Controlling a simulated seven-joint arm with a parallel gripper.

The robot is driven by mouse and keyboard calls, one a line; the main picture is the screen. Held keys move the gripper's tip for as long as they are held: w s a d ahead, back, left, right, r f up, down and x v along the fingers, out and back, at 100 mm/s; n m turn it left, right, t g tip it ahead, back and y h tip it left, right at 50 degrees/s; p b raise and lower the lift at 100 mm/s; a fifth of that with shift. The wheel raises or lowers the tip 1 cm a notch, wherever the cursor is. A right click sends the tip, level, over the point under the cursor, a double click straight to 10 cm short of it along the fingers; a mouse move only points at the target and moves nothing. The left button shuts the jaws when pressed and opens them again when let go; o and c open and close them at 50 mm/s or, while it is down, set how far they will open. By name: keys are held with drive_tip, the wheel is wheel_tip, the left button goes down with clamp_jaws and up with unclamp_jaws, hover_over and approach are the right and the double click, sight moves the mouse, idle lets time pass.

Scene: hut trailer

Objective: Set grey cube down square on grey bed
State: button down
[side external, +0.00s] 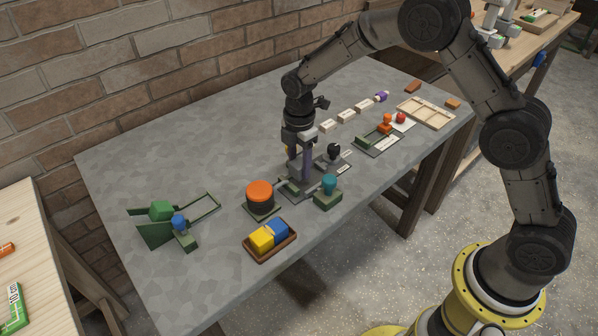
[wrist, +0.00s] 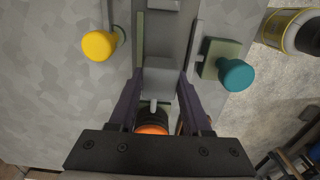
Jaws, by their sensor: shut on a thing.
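My gripper (side external: 299,176) points down over the middle of the table, with its two dark purple fingers closed on a grey cube. In the wrist view the grey cube (wrist: 161,76) sits between the fingertips of my gripper (wrist: 160,85). A long grey bed (wrist: 168,28) with a green rail along its left side lies under and beyond the cube. In the side view the fingers hide most of the cube and part of the bed. The cube is low at the bed; I cannot tell whether it touches it.
A teal knob on a green block (side external: 328,188) stands close to the right. An orange-topped black cylinder (side external: 260,196) stands left. A yellow knob (wrist: 99,45) is left of the bed in the wrist view. A wooden tray (side external: 270,255) holds yellow and blue cubes. A black knob (side external: 333,150) stands behind.

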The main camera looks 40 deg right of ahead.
sight(299, 173)
drive_tip(key=shift+f, duration=1.6)
drive_tip(key=shift+f, duration=0.1)
drive_tip(key=c, duration=0.6)
unclamp_jaws()
